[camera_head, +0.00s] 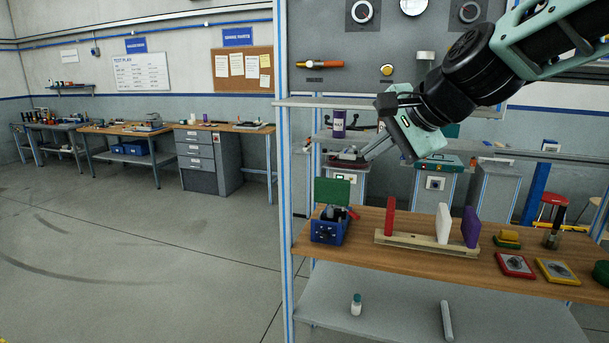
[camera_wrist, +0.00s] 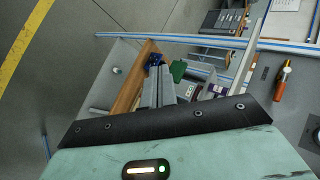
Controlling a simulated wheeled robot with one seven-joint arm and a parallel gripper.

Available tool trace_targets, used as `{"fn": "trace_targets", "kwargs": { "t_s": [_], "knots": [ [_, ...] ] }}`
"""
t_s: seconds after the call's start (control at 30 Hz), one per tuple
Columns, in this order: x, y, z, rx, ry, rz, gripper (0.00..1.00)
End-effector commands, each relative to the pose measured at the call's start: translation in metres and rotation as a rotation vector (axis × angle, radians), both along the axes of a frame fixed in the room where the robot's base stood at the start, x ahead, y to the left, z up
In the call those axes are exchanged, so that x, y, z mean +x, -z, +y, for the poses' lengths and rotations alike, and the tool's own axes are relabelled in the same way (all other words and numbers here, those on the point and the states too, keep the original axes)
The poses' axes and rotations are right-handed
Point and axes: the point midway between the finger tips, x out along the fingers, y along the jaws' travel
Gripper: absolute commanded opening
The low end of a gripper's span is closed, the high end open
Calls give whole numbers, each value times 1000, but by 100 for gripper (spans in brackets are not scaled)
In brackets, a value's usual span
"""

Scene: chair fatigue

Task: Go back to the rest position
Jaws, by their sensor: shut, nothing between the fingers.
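My gripper (camera_head: 364,156) hangs in the air above the back left of the wooden workbench (camera_head: 350,254), with its fingers pointing down and to the left. The fingers are shut and hold nothing. In the wrist view the gripper (camera_wrist: 158,72) shows as two grey fingers side by side, with the bench and a blue box behind them. My arm comes in from the upper right of the head view.
The bench holds a blue box (camera_head: 327,231), a wooden rack (camera_head: 425,244) with red, white and purple plates, and framed pieces (camera_head: 515,265). A blue-edged post (camera_head: 283,180) stands left of the bench. A purple can (camera_head: 338,124) is on the shelf behind. The left floor is clear.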

Motion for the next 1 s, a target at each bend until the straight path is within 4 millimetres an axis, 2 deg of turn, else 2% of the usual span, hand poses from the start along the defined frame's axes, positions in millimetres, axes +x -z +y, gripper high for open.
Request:
{"fn": "trace_targets", "kwargs": {
  "t_s": [0.03, 0.13, 0.27, 0.4, 0.53, 0.6, 0.7, 1.0],
  "knots": [
    [-20, 26, 11, -60, -80, 14, 0],
    [-67, 75, 28, -207, -281, 39, 0],
    [-138, 140, 36, -410, -586, 65, 0],
    [-213, 202, 26, -615, -931, 86, 0],
    [-266, 241, 5, -761, -1203, 99, 0],
    [-284, 255, -5, -815, -1311, 105, 0],
    [-300, 265, -16, -861, -1407, 108, 0],
    [-305, 267, -20, -878, -1443, 109, 0]
  ]
}}
